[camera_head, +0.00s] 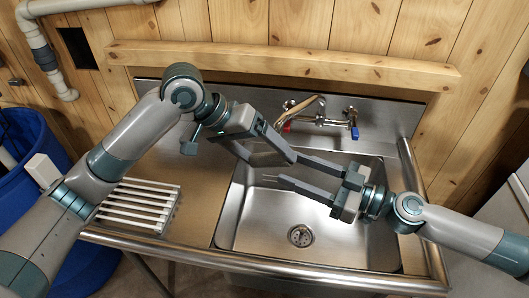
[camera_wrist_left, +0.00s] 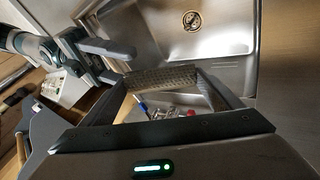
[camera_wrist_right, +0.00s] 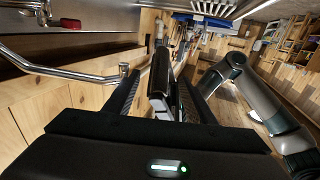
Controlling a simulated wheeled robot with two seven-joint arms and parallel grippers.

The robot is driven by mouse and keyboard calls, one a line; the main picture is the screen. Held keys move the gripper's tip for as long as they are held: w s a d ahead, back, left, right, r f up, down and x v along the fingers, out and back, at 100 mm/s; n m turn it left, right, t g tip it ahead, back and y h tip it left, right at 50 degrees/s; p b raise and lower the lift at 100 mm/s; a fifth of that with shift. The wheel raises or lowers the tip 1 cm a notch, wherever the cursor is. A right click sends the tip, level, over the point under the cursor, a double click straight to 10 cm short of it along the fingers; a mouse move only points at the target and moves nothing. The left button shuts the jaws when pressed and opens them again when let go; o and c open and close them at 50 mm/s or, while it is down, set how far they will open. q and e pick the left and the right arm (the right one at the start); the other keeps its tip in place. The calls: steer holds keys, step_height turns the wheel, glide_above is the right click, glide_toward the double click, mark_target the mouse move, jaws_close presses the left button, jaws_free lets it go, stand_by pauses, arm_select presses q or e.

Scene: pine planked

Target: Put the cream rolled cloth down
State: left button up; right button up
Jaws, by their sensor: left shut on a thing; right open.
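My left gripper (camera_head: 271,160) is over the left part of the sink, fingers angled down. In the left wrist view its fingers (camera_wrist_left: 165,88) are shut on a tan, woven-textured roll, the cream rolled cloth (camera_wrist_left: 165,77), which spans between them.
The steel sink basin (camera_head: 262,236) has a drain (camera_head: 301,235) and looks empty. The tap (camera_head: 300,112) stands behind both grippers. A white slatted rack (camera_head: 140,207) lies on the left drainboard (camera_head: 200,215), with bare steel beside it. A blue barrel (camera_head: 35,135) stands at far left.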

steer(key=v, duration=0.7)
stand_by(0.3)
steer(key=shift+d, duration=0.1)
stand_by(0.3)
